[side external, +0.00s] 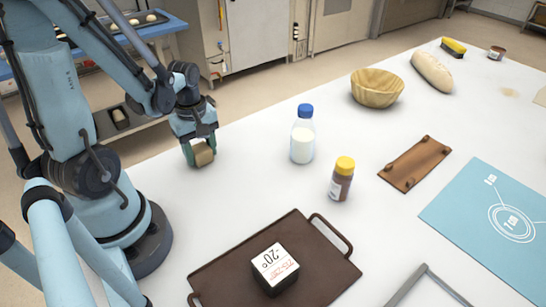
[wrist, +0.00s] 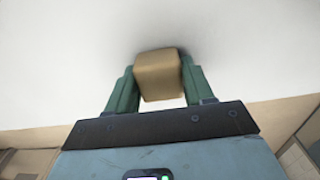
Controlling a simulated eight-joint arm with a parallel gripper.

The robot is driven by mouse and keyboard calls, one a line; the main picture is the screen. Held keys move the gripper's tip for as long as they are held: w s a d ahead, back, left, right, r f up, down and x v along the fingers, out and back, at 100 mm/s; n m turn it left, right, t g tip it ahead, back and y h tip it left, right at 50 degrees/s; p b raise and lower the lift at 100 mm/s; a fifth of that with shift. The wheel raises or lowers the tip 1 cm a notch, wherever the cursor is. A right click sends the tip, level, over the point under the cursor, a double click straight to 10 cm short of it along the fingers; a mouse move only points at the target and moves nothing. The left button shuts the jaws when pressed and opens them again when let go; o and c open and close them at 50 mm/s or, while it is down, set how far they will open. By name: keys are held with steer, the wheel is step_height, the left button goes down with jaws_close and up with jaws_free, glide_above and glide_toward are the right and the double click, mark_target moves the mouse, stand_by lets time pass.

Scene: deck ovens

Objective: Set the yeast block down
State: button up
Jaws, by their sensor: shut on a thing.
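The yeast block (side external: 203,155) is a small tan-brown block, held between the green fingers of my gripper (side external: 199,152) near the left edge of the white table. In the wrist view the block (wrist: 159,75) sits between both fingertips of my gripper (wrist: 157,88), with the white tabletop beyond it. My gripper is shut on the block and points down. The block is at or just above the tabletop; I cannot tell whether it touches.
A milk bottle (side external: 302,140) and a yellow-capped jar (side external: 341,182) stand to the right. A dark tray (side external: 225,270) holds a black-and-white box (side external: 273,268) in front.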

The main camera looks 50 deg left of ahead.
mark_target(200, 148)
steer(key=shift+f, duration=0.1)
steer(key=o, duration=1.1)
steer(key=shift+c, duration=0.2)
steer(key=shift+r, duration=6.05)
steer(key=w+d+m+t, duration=0.3)
steer(key=d+m, duration=0.3)
steer(key=m, duration=0.3)
steer(key=w+d+r+m+t, duration=0.1)
steer(key=w+d+m+t, duration=0.3)
steer(key=m, duration=0.5)
steer(key=d, duration=0.2)
steer(key=shift+d+r, duration=0.2)
steer(key=shift+d, duration=0.1)
